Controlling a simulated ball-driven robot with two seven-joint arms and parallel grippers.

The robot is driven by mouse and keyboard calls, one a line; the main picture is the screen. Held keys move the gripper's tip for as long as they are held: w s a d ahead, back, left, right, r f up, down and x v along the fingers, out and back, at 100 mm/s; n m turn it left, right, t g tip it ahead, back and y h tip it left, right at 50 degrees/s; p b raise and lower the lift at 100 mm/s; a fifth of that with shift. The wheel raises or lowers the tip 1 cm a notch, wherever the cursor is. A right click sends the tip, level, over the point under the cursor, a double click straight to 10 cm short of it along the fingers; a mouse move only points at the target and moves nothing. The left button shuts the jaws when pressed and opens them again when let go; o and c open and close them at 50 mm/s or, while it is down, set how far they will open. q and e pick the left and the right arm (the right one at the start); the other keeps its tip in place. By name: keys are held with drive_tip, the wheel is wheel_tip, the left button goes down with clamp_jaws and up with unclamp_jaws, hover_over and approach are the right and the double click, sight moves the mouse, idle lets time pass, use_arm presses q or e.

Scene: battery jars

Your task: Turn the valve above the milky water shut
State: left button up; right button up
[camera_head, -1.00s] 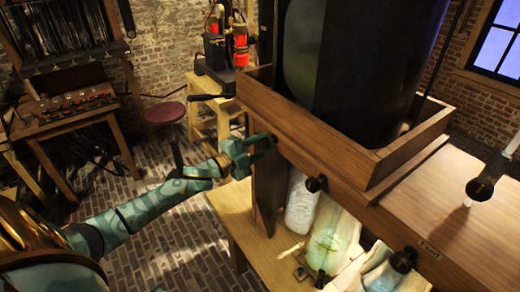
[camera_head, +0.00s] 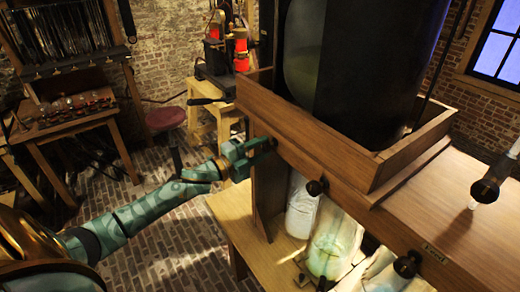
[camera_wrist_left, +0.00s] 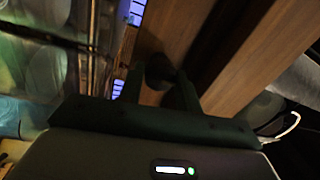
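A dark round valve knob (camera_head: 272,143) sits at the left end of the wooden beam (camera_head: 330,165). The jar below and right of it holds whitish, milky contents (camera_head: 301,212). My left gripper (camera_head: 258,150) is at this knob, coming from the left. In the left wrist view the knob (camera_wrist_left: 159,70) lies between the fingertips of my left gripper (camera_wrist_left: 160,84); the fingers look apart, with a narrow gap beside the knob. Whether they touch it is hard to see. A second knob (camera_head: 316,187) is above the greenish jar (camera_head: 331,248). My right gripper is not in view.
A third knob (camera_head: 407,263) is farther right on the beam, beside a small label (camera_head: 435,253). A large dark tank stands in a wooden tray (camera_head: 300,130) above. A dark fitting with a glass rod (camera_head: 486,188) is at the right. Brick floor (camera_head: 170,245) is open below my arm.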

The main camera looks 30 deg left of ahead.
use_arm(q)
drive_tip(key=o, duration=0.4)
drive_tip(key=b+v, duration=0.2)
drive_tip(key=v, duration=1.4)
drive_tip(key=shift+s+r, duration=0.1)
drive_tip(key=shift+s, duration=0.1)
